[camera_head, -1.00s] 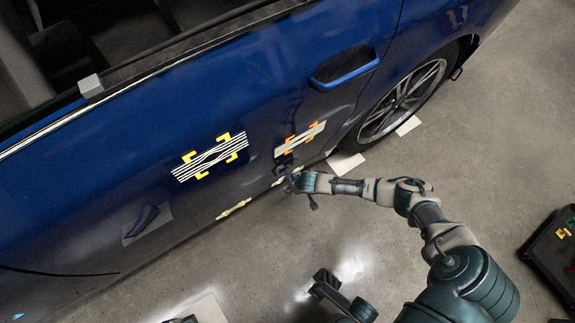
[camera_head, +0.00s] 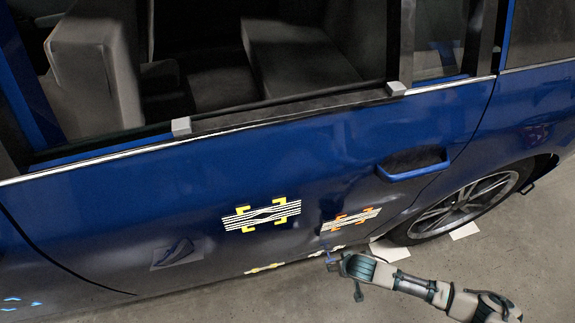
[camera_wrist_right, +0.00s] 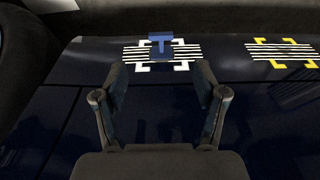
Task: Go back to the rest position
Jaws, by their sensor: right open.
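My right gripper (camera_head: 335,262) is beside the lower part of the blue car door (camera_head: 330,150). In the right wrist view its two fingers (camera_wrist_right: 160,85) are spread, with nothing held between them. Beyond the fingertips, a blue T-shaped piece (camera_wrist_right: 160,42) stands out against a striped patch with white corner marks (camera_wrist_right: 182,53). I cannot tell whether the gripper touches the door. My left gripper is not in view.
The door carries striped patches with yellow marks (camera_head: 262,215) and orange marks (camera_head: 350,220). A blue door handle (camera_head: 412,166) and a wheel (camera_head: 465,206) are to the right.

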